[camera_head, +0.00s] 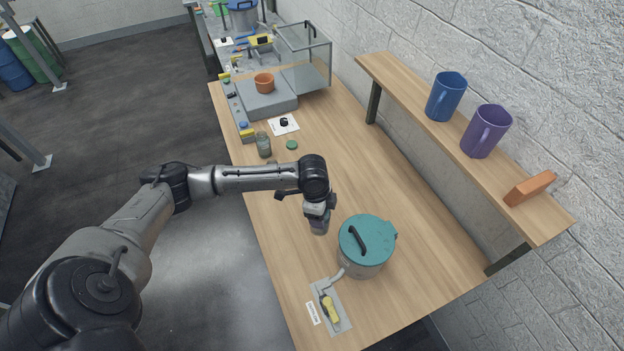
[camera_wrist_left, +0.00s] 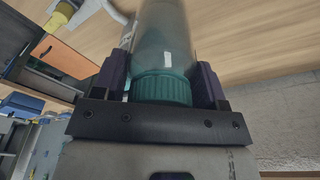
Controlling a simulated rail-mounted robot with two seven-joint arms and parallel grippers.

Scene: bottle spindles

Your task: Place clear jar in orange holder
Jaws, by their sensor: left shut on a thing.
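My left gripper (camera_head: 319,212) is at the middle of the wooden table, left of the teal-lidded pot. It is shut on a clear jar (camera_wrist_left: 165,40) with a ridged teal cap, which sits between the fingers in the left wrist view. The jar's lower part (camera_head: 319,228) shows below the fingers in the head view; I cannot tell whether it touches the table. An orange round holder (camera_head: 264,83) stands on a grey box at the table's far end and looks empty. My right gripper is not in view.
A teal-lidded pot (camera_head: 364,246) stands close right of the gripper. Another glass jar (camera_head: 264,147) and a green lid (camera_head: 291,145) lie farther back. A clear case (camera_head: 305,55) stands beside the orange holder. A shelf (camera_head: 400,90) with mugs runs along the right wall.

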